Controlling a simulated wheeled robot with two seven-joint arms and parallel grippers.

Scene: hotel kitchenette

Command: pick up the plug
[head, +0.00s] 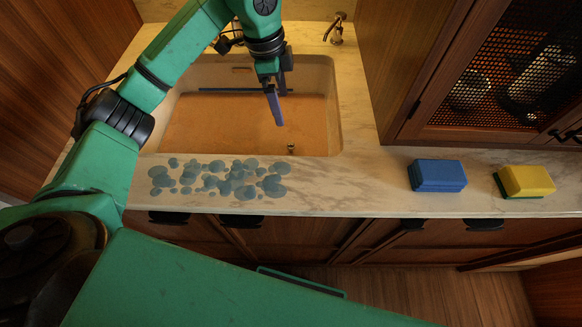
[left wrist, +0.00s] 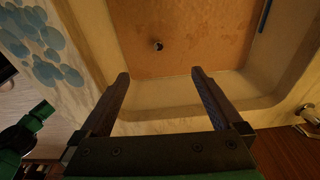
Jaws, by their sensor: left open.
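The small metallic plug (head: 291,148) is low in the sink (head: 333,110), near its front edge in the head view. In the left wrist view the plug (left wrist: 158,46) shows as a small dark, shiny round piece on the orange-brown surface inside the sink, beyond the fingertips. My left gripper (head: 277,106) hangs over the sink with its fingers pointing down. Its fingers (left wrist: 160,74) are apart with nothing between them, and the plug is clear of both. My right gripper is not in view.
Blue-grey round spots (head: 225,178) cover the counter in front of the sink. A blue sponge (head: 437,175) and a yellow-and-green sponge (head: 526,181) lie on the counter at right. A tap (head: 337,30) stands behind the sink. A mesh-front cabinet (head: 500,80) rises at right.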

